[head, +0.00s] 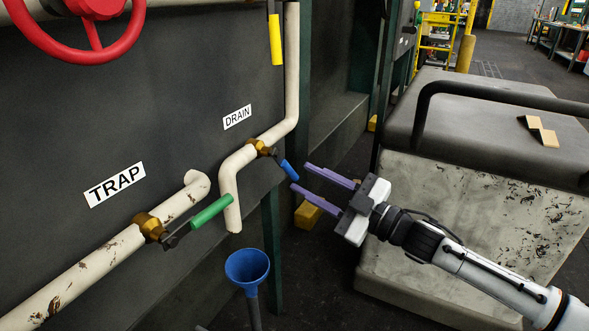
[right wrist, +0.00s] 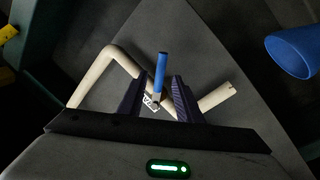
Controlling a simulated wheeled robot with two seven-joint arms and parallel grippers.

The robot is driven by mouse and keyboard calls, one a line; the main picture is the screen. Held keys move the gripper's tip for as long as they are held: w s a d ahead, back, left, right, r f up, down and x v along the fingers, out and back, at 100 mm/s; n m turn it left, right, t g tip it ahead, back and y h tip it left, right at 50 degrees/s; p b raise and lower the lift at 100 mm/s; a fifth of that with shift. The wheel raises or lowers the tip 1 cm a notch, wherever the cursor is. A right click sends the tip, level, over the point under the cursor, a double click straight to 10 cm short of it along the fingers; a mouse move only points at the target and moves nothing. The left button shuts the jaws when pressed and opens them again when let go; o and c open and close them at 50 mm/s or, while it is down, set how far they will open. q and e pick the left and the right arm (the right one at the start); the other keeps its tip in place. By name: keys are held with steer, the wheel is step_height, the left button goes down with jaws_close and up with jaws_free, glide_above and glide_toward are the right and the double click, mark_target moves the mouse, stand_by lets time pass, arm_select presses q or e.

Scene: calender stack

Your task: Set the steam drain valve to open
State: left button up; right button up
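The drain valve has a brass body (head: 261,147) on the cream pipe (head: 291,75) under the DRAIN label (head: 237,117). Its blue handle (head: 289,170) points down and right, across the pipe's run there. My right gripper (head: 300,178) has its two purple fingers parted and holds nothing. In the right wrist view the blue handle (right wrist: 162,72) shows between the two fingers, with space on both sides. I cannot tell how far the tips are from it in depth. My left gripper is not in view.
A green-handled valve (head: 211,211) sits on the TRAP pipe at lower left. A blue funnel (head: 247,267) stands below the drain outlet. A red wheel (head: 80,40) and a yellow handle (head: 275,40) are above. A large block (head: 470,210) with a black rail stands right.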

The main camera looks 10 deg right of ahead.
steer(key=shift+s+d, duration=0.25)
steer(key=shift+s, duration=0.05)
steer(key=shift+c, duration=1.2)
steer(key=s+a+n, duration=0.1)
steer(key=a, duration=0.1)
steer(key=s+a+f+n+y, duration=0.1)
steer(key=s+a+n, duration=0.1)
steer(key=shift+s+a, duration=0.1)
steer(key=shift+a, duration=0.2)
jaws_close()
steer(key=s+d+f+n+t+h, duration=0.4)
steer(key=s+f+n+t+h, duration=0.15)
steer(key=s+n, duration=0.35)
steer(key=w+d+b+x, duration=0.1)
steer(key=d+x, duration=0.1)
steer(key=x, duration=1.1)
steer(key=shift+w+d+r+n, duration=0.2)
steer(key=shift+w+r+n, duration=0.1)
steer(key=shift+r+n, duration=0.15)
